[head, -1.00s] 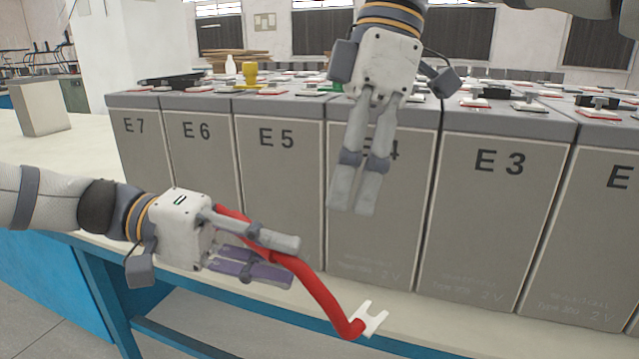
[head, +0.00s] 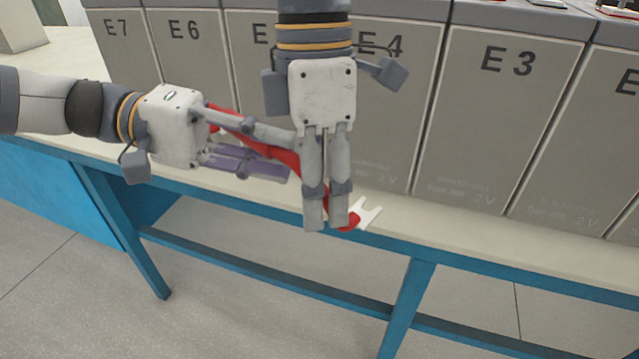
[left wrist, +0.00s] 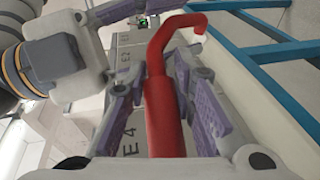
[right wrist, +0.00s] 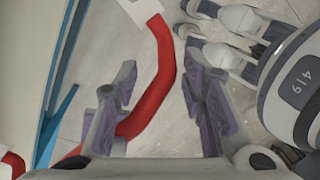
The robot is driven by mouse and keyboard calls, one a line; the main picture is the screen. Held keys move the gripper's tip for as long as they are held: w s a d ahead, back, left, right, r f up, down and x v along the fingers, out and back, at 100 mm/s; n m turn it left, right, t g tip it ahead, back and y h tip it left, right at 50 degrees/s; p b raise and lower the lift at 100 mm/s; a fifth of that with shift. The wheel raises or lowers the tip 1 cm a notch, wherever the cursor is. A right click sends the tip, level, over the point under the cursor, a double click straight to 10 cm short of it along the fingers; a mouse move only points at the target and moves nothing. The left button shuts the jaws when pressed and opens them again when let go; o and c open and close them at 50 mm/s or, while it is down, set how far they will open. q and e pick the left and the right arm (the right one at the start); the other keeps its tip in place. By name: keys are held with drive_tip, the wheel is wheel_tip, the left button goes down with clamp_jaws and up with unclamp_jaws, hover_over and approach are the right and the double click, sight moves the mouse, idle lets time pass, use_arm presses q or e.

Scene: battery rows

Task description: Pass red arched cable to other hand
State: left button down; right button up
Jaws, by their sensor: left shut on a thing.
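The red arched cable (head: 284,157) hangs slanting down to the right, with a white forked lug (head: 366,214) at its lower end. My left gripper (head: 287,156) is shut on it; in the left wrist view the cable (left wrist: 163,115) runs between the two fingers. My right gripper (head: 327,226) points down in front of the cable's lower part and hides some of it. In the right wrist view its fingers are apart, and the cable (right wrist: 165,75) runs between and beyond them; I see no grip on it.
A row of grey battery cells marked E7 to E3 (head: 480,120) stands on the pale bench top (head: 440,235), behind both grippers. The blue bench frame (head: 400,310) and the open floor (head: 230,305) are below.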

drive_tip(key=shift+c, duration=0.4)
clamp_jaws()
use_arm(q)
drive_tip(key=c, duration=1.3)
unclamp_jaws()
use_arm(e)
drive_tip(key=shift+r, duration=0.1)
use_arm(q)
drive_tip(key=shift+a, duration=0.15)
